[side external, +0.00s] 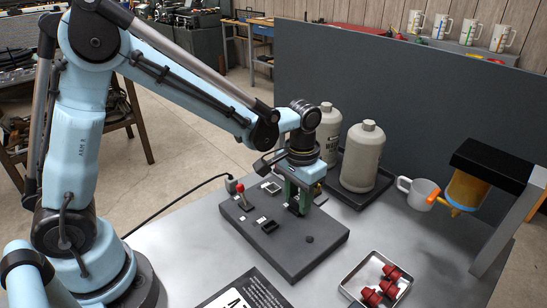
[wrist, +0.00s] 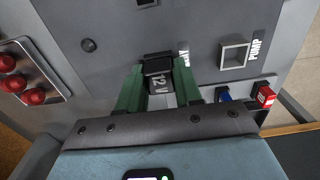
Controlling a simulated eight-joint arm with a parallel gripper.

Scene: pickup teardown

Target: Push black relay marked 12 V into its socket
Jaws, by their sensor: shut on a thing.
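The black relay (wrist: 159,80), marked 12 V, is between the green fingers of my gripper (wrist: 160,66) in the wrist view. My gripper is shut on it, with a finger on each side. In the side external view my gripper (side external: 300,198) points down over the back part of the grey panel box (side external: 292,262). The relay's far end is at the panel beside a partly covered label ending in "AY". The socket under it is hidden, so I cannot tell how deep the relay sits.
A pale square frame (wrist: 235,55) labelled PUMP and a red part (wrist: 265,95) are right of my gripper in the wrist view. A tray (side external: 347,290) of red knobs stands front right. Grey bottles (side external: 364,160) and a mug (side external: 418,193) stand behind.

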